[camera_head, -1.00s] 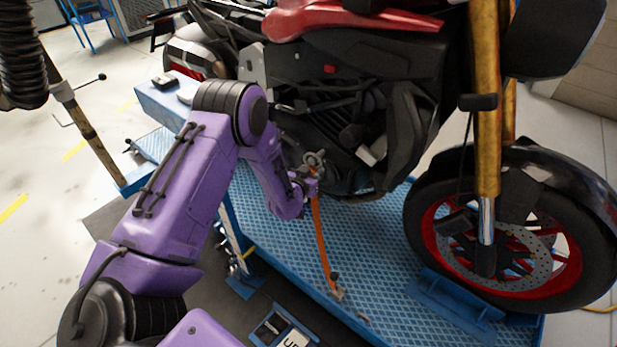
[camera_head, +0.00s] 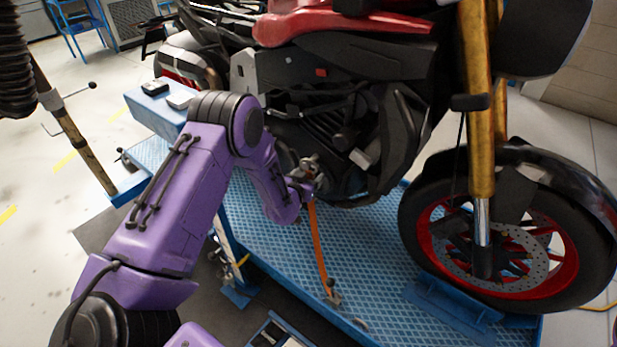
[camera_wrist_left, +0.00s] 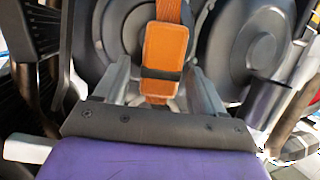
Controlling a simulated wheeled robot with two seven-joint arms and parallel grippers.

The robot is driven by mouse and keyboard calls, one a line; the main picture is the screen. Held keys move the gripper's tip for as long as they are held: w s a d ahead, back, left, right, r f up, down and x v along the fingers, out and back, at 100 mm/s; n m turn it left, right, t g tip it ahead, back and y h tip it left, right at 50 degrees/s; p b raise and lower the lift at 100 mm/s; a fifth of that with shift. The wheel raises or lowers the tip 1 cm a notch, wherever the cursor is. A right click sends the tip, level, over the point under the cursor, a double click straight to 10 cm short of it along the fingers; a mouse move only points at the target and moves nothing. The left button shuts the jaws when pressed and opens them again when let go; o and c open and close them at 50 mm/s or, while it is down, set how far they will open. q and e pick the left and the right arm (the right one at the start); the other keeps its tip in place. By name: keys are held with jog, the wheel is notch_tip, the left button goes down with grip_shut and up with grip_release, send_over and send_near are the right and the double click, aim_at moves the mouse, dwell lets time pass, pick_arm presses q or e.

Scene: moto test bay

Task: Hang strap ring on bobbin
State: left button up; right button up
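My left gripper (camera_head: 308,172) is beside the lower side of the motorcycle's engine. An orange strap (camera_head: 318,245) runs up from a fitting on the blue deck to this gripper and looks taut. In the left wrist view the strap's orange padded end (camera_wrist_left: 164,48), with a dark band across it, sits between the two grey fingers of the left gripper (camera_wrist_left: 160,78). The strap's ring and the bobbin cannot be made out clearly. My right gripper is not in view.
The motorcycle's front wheel (camera_head: 505,240) stands at the right on the blue lift deck (camera_head: 375,265). The engine (camera_head: 325,130) is close behind my left gripper. Round dark engine covers (camera_wrist_left: 250,45) fill the background of the wrist view. The deck right of the strap is mostly clear.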

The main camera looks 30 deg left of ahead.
pick_arm(q)
jog(key=v, duration=1.1)
jog(key=s+d+f+n+g, duration=0.2)
jog(key=s+f+g, duration=0.3)
jog(key=s+f, duration=0.4)
jog(key=s+d+f+n+g, duration=0.2)
jog(key=s+f+g, duration=0.4)
jog(key=s, duration=1.5)
notch_tip(320, 180, down, 3)
jog(key=shift+s+d+f+n+y+b, duration=0.15)
jog(key=shift+s+d+n+y+b, duration=0.2)
jog(key=shift+s+d, duration=0.1)
jog(key=shift+w, duration=0.1)
